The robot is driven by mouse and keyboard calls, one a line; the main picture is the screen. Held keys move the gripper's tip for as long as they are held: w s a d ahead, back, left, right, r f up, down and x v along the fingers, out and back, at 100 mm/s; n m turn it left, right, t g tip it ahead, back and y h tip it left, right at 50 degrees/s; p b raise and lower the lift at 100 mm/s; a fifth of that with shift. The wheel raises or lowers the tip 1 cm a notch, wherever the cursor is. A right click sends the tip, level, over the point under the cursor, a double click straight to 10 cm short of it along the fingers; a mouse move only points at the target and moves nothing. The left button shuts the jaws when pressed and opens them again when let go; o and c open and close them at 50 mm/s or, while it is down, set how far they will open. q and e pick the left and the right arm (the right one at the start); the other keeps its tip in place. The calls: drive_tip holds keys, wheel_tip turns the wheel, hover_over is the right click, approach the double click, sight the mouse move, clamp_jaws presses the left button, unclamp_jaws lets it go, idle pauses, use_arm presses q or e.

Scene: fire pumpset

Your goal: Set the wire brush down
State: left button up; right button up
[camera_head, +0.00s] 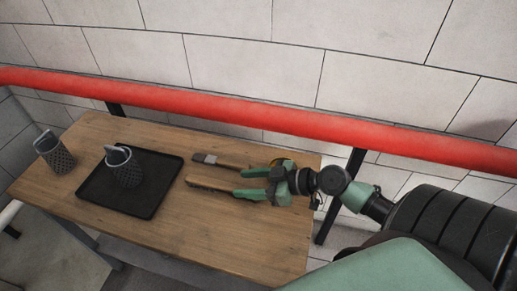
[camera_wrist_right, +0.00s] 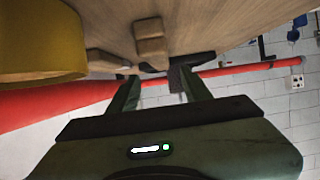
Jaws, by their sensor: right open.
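A long wooden-handled brush with a dark underside, seemingly the wire brush (camera_head: 208,185), lies on the wooden table (camera_head: 170,233), right of the black tray. A second wooden-handled tool with a flat grey head (camera_head: 206,158) lies just behind it. My right gripper (camera_head: 244,183) is open at the handle ends of the two tools, with its green fingers pointing left. The fingers partly hide the handle ends. In the right wrist view a wooden handle (camera_wrist_right: 150,42) shows beyond the gap between the open fingers (camera_wrist_right: 155,88). My left gripper is not in view.
Another mesh cup (camera_head: 56,156) stands at the table's left end. A yellow round object (camera_wrist_right: 38,42) is close beside my right gripper. A red pipe (camera_head: 240,110) runs along the wall behind. The table's front right is clear.

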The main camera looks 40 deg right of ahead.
drive_tip(key=v, duration=0.3)
drive_tip(key=shift+s+d+r+b, duration=0.15)
drive_tip(key=shift+s+d+b, duration=0.05)
drive_tip(key=shift+s+b, duration=0.1)
drive_tip(key=shift+r, duration=0.1)
idle(1.2)
